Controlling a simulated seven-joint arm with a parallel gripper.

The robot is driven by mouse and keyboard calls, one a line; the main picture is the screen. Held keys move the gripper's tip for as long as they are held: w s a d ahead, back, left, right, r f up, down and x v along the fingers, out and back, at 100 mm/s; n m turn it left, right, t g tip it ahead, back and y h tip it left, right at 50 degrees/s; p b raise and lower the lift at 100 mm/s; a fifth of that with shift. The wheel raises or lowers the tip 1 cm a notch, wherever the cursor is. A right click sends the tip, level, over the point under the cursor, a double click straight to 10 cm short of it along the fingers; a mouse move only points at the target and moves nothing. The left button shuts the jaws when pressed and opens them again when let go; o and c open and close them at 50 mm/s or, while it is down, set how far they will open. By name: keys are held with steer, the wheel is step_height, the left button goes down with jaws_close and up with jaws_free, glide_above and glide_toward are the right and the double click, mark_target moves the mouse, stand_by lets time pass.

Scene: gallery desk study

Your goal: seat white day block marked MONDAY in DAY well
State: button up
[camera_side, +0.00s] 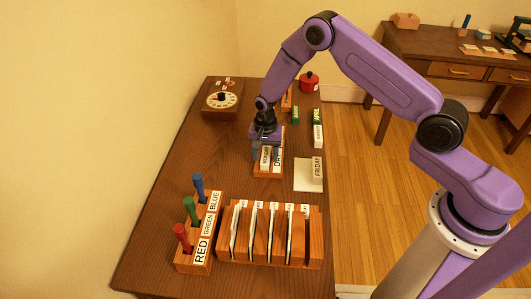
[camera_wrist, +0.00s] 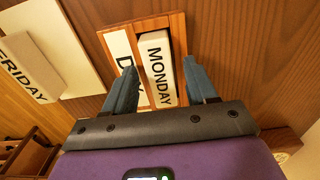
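The white day block marked MONDAY (camera_wrist: 158,66) sits in the well of a wooden holder (camera_wrist: 135,24), beside a white label strip reading DAY (camera_wrist: 121,58) that is partly covered by a finger. A dark gap shows along the block's right side; I cannot tell how deep it sits. My gripper (camera_wrist: 160,72) is open, its blue-grey fingers on either side of the block with small gaps. In the side view my gripper (camera_side: 264,146) is just above the far end of the holder (camera_side: 268,174), and the block (camera_side: 265,159) shows below it.
A white FRIDAY block (camera_side: 317,169) lies on a pale mat (camera_side: 303,186) to the right. Green blocks (camera_side: 318,135), a red round item (camera_side: 309,82) and a dial box (camera_side: 222,99) stand farther back. A card rack (camera_side: 270,250) and coloured-peg stand (camera_side: 199,232) are in front.

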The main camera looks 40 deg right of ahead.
mark_target(265, 156)
step_height(265, 156, up, 12)
steer(key=s+a+r+n, duration=0.4)
steer(key=s+r+n, duration=0.1)
steer(key=s+r, duration=0.15)
steer(key=s+d+r+n, duration=0.2)
steer(key=s+n, duration=0.3)
steer(key=s, duration=0.5)
steer(key=s+d+r+n, duration=0.2)
steer(key=s+r+n, duration=0.2)
steer(key=s, duration=0.6)
steer(key=s+d+r+n, duration=0.2)
steer(key=s+n, duration=0.5)
steer(key=s, duration=0.4)
steer(key=shift+d+r+n, duration=0.15)
steer(key=shift+r+n, duration=0.15)
steer(key=shift+r, duration=0.1)
